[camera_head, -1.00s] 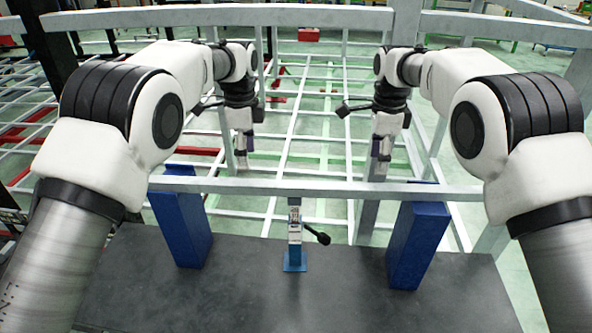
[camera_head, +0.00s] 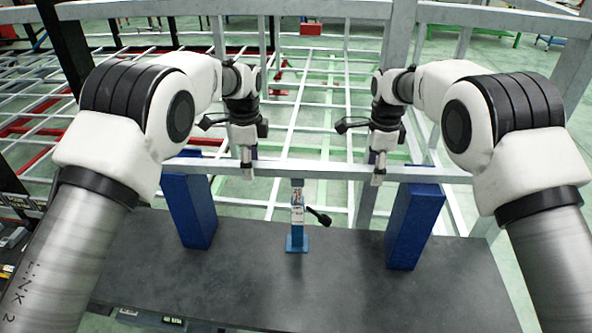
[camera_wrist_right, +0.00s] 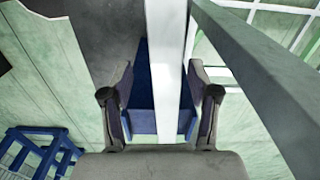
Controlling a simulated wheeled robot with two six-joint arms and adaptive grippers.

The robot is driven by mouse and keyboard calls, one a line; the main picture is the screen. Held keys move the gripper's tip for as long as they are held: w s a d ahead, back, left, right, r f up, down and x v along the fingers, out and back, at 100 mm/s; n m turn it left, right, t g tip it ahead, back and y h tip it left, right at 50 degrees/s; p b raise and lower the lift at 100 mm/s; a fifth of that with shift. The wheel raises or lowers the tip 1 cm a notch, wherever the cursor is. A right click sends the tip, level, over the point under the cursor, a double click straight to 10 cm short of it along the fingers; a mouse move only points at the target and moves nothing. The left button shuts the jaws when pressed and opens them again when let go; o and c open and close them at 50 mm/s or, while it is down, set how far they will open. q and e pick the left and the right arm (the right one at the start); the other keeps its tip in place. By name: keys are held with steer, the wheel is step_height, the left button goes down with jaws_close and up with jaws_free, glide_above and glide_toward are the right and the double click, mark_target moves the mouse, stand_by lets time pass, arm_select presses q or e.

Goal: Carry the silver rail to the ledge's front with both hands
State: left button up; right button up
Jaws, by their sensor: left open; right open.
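The silver rail (camera_head: 320,171) lies left to right across the tops of two blue blocks, the left one (camera_head: 190,215) and the right one (camera_head: 414,228), on a dark ledge (camera_head: 290,285). My left gripper (camera_head: 247,172) is open at the rail, just inside the left block. My right gripper (camera_head: 378,178) is open at the rail, just inside the right block. In the right wrist view the rail (camera_wrist_right: 166,75) runs between the open fingers (camera_wrist_right: 162,120), with gaps on both sides. The left fingers' exact fit around the rail is too small to tell.
A small blue stand (camera_head: 297,240) with a black-handled clamp stands between the blocks below the rail. A grey frame beam (camera_head: 300,9) crosses behind my arms, and a welded lattice fills the floor beyond. The front of the dark ledge is clear.

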arm_select(q)
steer(key=shift+w+f, duration=0.25)
arm_select(e)
steer(key=shift+w+f, duration=0.25)
arm_select(q)
steer(key=shift+w+f, duration=0.15)
steer(key=shift+w, duration=0.05)
steer(key=c, duration=0.5)
arm_select(e)
steer(key=shift+w+f, duration=0.1)
steer(key=shift+w, duration=0.1)
steer(key=c, duration=0.5)
arm_select(q)
steer(key=c, duration=0.5)
arm_select(e)
steer(key=c, duration=0.5)
arm_select(q)
jaws_close()
arm_select(e)
jaws_close()
arm_select(q)
steer(key=shift+s, duration=0.15)
arm_select(e)
steer(key=shift+s, duration=0.15)
arm_select(q)
steer(key=shift+r, duration=0.3)
arm_select(e)
steer(key=shift+r, duration=0.3)
